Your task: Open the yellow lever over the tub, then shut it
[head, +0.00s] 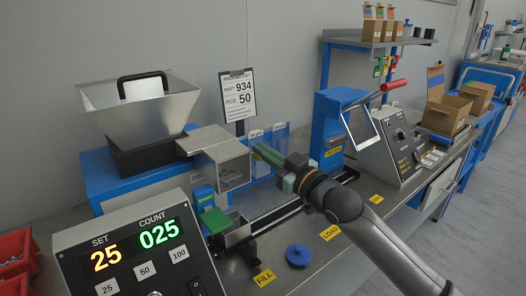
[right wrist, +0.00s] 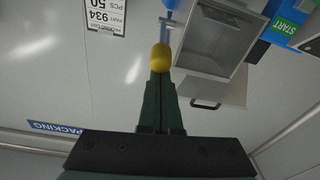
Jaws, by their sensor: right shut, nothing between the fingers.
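The yellow lever shows in the right wrist view as a rounded yellow knob (right wrist: 160,56) on a thin metal stem, just beyond my fingertips. Whether the fingers touch it I cannot tell. In the head view the knob is hidden, apparently behind my gripper. My right gripper (head: 263,155) is shut and empty, its green fingers pointing to the upper left beside the metal chute; it also shows in the right wrist view (right wrist: 160,82). My left gripper is out of view.
The open-fronted metal chute (head: 232,165) stands left of my gripper, below a large hopper (head: 140,105). A counter box (head: 140,255) reads 25 and 025. A blue knob (head: 298,256) stands on the bench. A sealer with a red handle (head: 393,86) stands to the right.

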